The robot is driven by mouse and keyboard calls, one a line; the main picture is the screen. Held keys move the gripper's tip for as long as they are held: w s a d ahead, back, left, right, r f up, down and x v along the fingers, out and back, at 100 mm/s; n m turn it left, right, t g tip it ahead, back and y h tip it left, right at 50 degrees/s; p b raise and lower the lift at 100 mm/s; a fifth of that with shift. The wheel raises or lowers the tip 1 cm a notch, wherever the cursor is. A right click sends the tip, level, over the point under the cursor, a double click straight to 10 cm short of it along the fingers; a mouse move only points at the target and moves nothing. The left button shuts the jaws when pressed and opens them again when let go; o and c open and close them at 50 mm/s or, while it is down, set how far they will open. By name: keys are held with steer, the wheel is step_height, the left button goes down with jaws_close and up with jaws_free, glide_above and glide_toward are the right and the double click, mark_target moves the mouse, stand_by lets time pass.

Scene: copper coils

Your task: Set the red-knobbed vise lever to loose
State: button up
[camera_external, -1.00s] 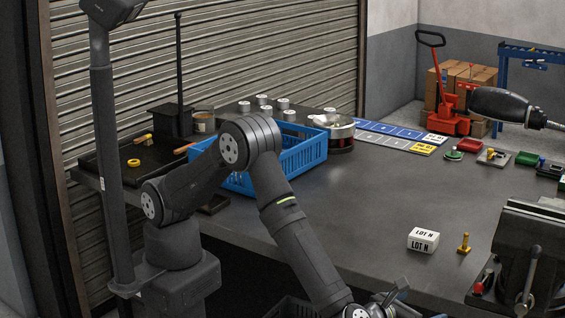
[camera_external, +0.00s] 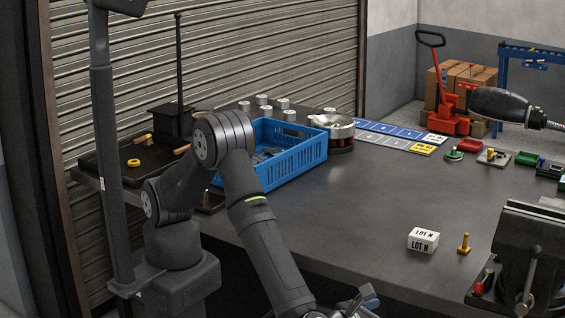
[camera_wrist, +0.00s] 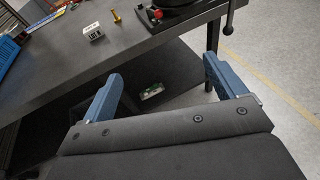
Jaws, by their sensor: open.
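The black vise (camera_external: 525,255) is fixed at the right front edge of the workbench. Its red-knobbed lever (camera_external: 483,284) is low on the vise's left side. In the wrist view the vise (camera_wrist: 175,22) is at the top, cut off by the frame, and the red knob (camera_wrist: 156,13) shows at its near left. A metal handle (camera_wrist: 228,20) hangs at its right. My gripper (camera_wrist: 160,75) is open and empty, its blue fingers wide apart, off the bench's front edge. In the external view my gripper (camera_external: 366,298) is at the bottom edge, partly cut off, left of the vise and apart from it.
A white LOT N block (camera_external: 423,240) and a small brass piece (camera_external: 464,244) stand left of the vise. A blue crate (camera_external: 290,160) is farther left. A lower shelf (camera_wrist: 165,85) under the bench shows between my fingers. The bench middle is clear.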

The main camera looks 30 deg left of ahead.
steer(key=c, duration=1.1)
steer(key=shift+w, duration=0.25)
steer(key=c, duration=0.3)
steer(key=w+n+g+y, duration=0.1)
steer(key=w+n, duration=0.1)
steer(key=w+d+f+n+g+y, duration=0.1)
steer(key=w+n, duration=0.1)
steer(key=w, duration=0.1)
steer(key=w+f+n+g+y, duration=0.1)
steer(key=w+n+y, duration=0.1)
steer(key=w, duration=0.1)
steer(key=shift+w+d+f, duration=0.15)
steer(key=shift+w, duration=0.05)
jaws_close()
steer(key=w+d+r+n+g+h, duration=0.1)
steer(key=w+d+r+n+g, duration=0.1)
steer(key=w+n, duration=0.4)
steer(key=w+d+r+n+g+h, duration=0.1)
steer(key=w+d+r+n+g, duration=0.1)
steer(key=w+n+g, duration=0.3)
steer(key=w+d+r+n+g+h, duration=0.1)
steer(key=w+d+r+n+g, duration=0.1)
steer(key=w+n, duration=0.5)
steer(key=w+d+g, duration=0.1)
steer(key=w+d, duration=0.1)
steer(key=w, duration=0.3)
steer(key=shift+w+g, duration=0.15)
steer(key=shift+g, duration=0.15)
steer(key=shift+r, duration=0.1)
